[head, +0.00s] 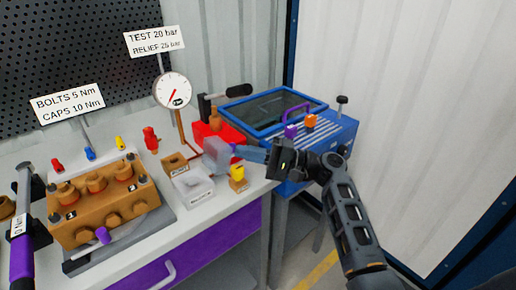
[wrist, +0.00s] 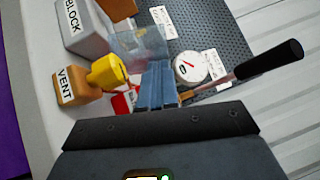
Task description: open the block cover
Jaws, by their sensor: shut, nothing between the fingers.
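The block cover (head: 217,155) is a see-through grey lid. It stands raised and tilted at the back right of the white-grey box (head: 193,187), whose front reads BLOCK in the wrist view (wrist: 80,27). The cover also shows in the wrist view (wrist: 128,44), just beyond my fingertips. My gripper (head: 238,152) comes in from the right at the cover's height, shut and empty. Its blue-grey fingers (wrist: 157,68) overlap the cover's lower right edge in the wrist view; I cannot tell whether they touch it.
A yellow-handled VENT block (wrist: 72,86) stands close by, right of the box in the head view (head: 238,184). Behind are a red pump (head: 212,136) with a dark lever and a gauge (head: 172,90). A blue case (head: 325,135) sits right.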

